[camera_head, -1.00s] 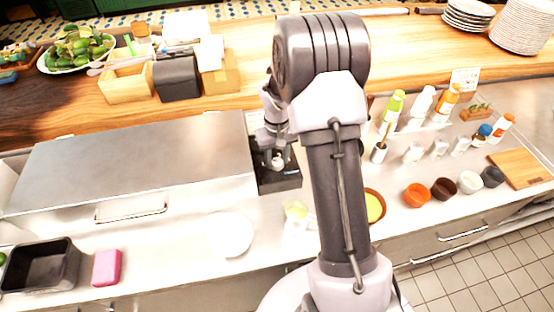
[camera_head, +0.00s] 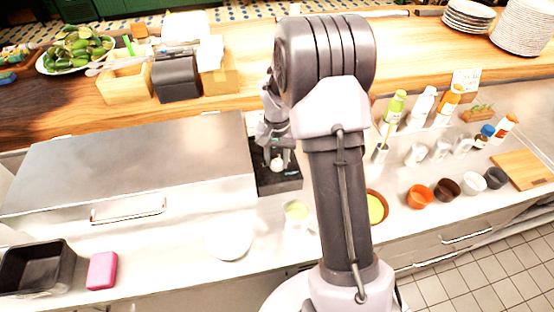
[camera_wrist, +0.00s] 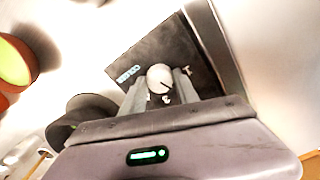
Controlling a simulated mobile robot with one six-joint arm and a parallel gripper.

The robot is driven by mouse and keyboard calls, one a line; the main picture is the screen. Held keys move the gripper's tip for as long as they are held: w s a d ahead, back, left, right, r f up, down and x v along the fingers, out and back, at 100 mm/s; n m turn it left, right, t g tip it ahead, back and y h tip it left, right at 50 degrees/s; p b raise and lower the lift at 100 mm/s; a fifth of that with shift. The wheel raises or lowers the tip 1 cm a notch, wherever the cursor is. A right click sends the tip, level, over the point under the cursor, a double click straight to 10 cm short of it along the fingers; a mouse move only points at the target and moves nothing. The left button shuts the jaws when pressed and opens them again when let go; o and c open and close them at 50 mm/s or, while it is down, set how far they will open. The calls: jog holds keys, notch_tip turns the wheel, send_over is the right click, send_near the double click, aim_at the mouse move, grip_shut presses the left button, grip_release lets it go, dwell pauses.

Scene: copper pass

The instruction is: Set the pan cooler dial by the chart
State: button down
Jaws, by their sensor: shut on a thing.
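The pan cooler is the long steel unit with a flat lid (camera_head: 130,165) at the left of the counter. At its right end is a black control panel (camera_head: 285,184), also in the wrist view (camera_wrist: 140,62). A round white dial (camera_wrist: 160,77) with a dark pointer mark sits on this panel, with small pale marks around it. My gripper (camera_wrist: 161,90) is shut on the dial, one finger on each side. In the head view my gripper (camera_head: 276,160) is partly hidden by my wrist. The marks are too small to read.
A white card (camera_head: 465,78) stands at the back right; I cannot read it. Several bottles, shakers and small bowls stand right of my arm. A yellow-filled bowl (camera_head: 376,207) is close beside my arm. A pink block (camera_head: 102,270) and black bin (camera_head: 37,268) are front left.

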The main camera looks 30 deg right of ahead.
aim_at(277, 162)
dwell(0.3)
jog(key=c, duration=0.9)
grip_release()
notch_tip(277, 162, up, 18)
jog(key=p, duration=0.4)
jog(key=shift+f+p, duration=0.25)
jog(key=shift+p, duration=0.05)
jog(key=s+a+r+n+t+y+b, duration=0.15)
jog(key=s+a+t+b, duration=0.25)
jog(key=s+a+b, duration=0.85)
jog(key=shift+n+t+y, duration=0.25)
jog(key=shift+n+t, duration=0.6)
jog(key=shift+t, duration=0.05)
jog(key=s+a+f, duration=0.1)
jog(key=s, duration=0.2)
jog(key=s+a+f, duration=0.1)
jog(key=s+a, duration=0.1)
jog(key=s, duration=0.2)
jog(key=s+a+f, duration=0.1)
jog(key=s+a, duration=0.1)
jog(key=s, duration=0.2)
jog(key=shift+a+f, duration=0.2)
jog(key=shift+f, duration=0.05)
